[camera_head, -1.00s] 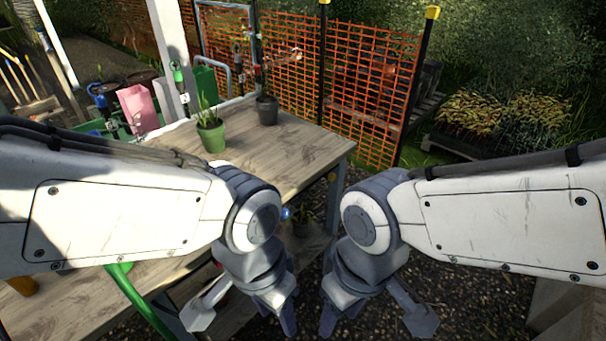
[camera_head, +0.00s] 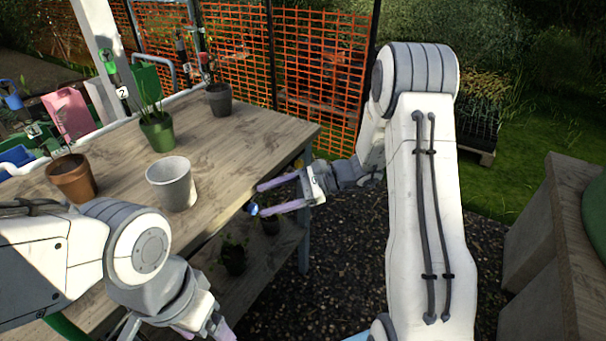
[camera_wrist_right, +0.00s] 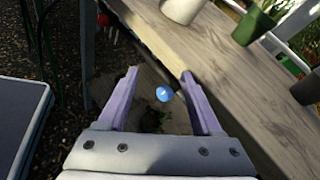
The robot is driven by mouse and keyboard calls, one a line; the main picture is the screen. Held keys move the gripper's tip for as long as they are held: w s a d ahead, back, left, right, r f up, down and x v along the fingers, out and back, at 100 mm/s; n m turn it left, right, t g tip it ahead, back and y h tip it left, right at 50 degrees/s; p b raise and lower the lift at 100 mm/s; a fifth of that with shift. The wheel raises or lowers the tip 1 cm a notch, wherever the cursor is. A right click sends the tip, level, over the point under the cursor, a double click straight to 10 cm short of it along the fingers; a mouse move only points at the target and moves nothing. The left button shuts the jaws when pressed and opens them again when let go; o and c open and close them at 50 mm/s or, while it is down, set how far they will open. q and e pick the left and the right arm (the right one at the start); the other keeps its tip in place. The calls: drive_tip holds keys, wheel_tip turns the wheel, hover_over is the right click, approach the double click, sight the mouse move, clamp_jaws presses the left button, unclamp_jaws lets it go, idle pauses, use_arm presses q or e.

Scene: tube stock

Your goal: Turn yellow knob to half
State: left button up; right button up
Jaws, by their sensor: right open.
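I see no yellow knob in either current view. A small round blue knob (camera_head: 253,209) shows at the front edge of the wooden table (camera_head: 235,150); in the right wrist view the blue knob (camera_wrist_right: 164,93) appears between my finger tips. My right gripper (camera_head: 260,198) is open and empty at that edge, its fingers pointing left towards the table; it also shows in the right wrist view (camera_wrist_right: 160,82). I cannot tell whether a finger touches the blue knob. My left gripper (camera_head: 218,329) is partly cut off at the bottom of the head view.
A white pot (camera_head: 171,184), a brown pot (camera_head: 73,178), a green potted plant (camera_head: 157,132) and a dark pot (camera_head: 219,99) stand on the table. A lower shelf (camera_head: 262,262) holds small plants. A red round thing (camera_wrist_right: 103,20) shows in the wrist view. Gravel lies right of the table.

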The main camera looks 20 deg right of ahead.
drive_tip(key=w+d+f+m+t+h+b, duration=0.1)
drive_tip(key=w+d+f+m+t, duration=0.15)
drive_tip(key=d, duration=0.35)
drive_tip(key=w+d+f+m+t, duration=0.2)
drive_tip(key=w+d+m+t, duration=0.15)
drive_tip(key=d, duration=0.25)
drive_tip(key=m+t+h, duration=0.3)
drive_tip(key=m+t, duration=0.1)
drive_tip(key=t, duration=0.1)
approach(301, 165)
drive_tip(key=x, duration=0.8)
drive_tip(key=shift+w+f, duration=0.15)
drive_tip(key=shift+w, duration=0.1)
drive_tip(key=shift+m, duration=0.3)
clamp_jaws()
